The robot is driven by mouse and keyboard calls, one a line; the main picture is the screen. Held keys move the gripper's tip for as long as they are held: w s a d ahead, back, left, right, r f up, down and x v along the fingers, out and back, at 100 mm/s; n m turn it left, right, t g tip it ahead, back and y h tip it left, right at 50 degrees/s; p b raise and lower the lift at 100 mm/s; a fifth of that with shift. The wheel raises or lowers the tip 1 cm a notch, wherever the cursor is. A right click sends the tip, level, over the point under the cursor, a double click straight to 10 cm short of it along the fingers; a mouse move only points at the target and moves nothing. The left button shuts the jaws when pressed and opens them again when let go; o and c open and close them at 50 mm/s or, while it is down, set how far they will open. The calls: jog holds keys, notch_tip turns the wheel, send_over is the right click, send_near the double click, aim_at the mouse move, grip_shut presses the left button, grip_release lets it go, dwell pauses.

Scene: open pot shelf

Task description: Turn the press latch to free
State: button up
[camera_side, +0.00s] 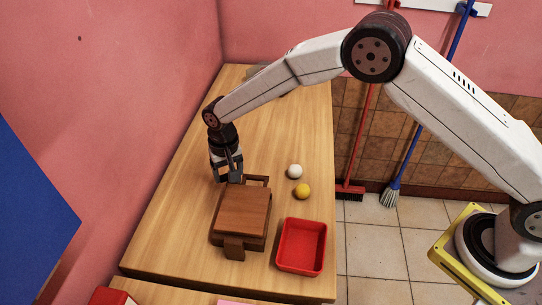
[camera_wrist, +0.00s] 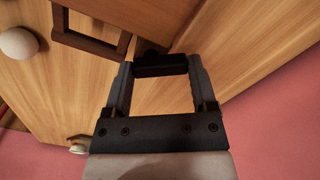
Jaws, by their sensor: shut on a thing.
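The press (camera_side: 240,212) is a brown wooden block with a flat top, a tab at its front and a dark open frame (camera_side: 259,181) at its back. The frame also shows in the wrist view (camera_wrist: 122,45), beside the press body (camera_wrist: 125,12). My gripper (camera_side: 234,181) points down at the back left corner of the press. In the wrist view my gripper (camera_wrist: 160,66) has its two fingers on either end of a dark bar, which I take to be the press latch (camera_wrist: 160,70). How far the latch is turned cannot be told.
A white ball (camera_side: 295,171) and a yellow ball (camera_side: 302,191) lie right of the press. An empty red tray (camera_side: 323,248) stands at the front right. The wooden table (camera_side: 175,225) is clear to the left. A pink wall (camera_side: 110,90) runs along the left side.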

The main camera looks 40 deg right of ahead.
jog(key=m, duration=0.6)
jog(key=shift+w+d+m, duration=0.15)
jog(key=shift+w+m, duration=0.15)
jog(key=shift+m, duration=0.1)
jog(key=o, duration=1.2)
jog(key=shift+c, duration=0.2)
jog(key=shift+r, duration=0.15)
jog(key=shift+r, duration=3.85)
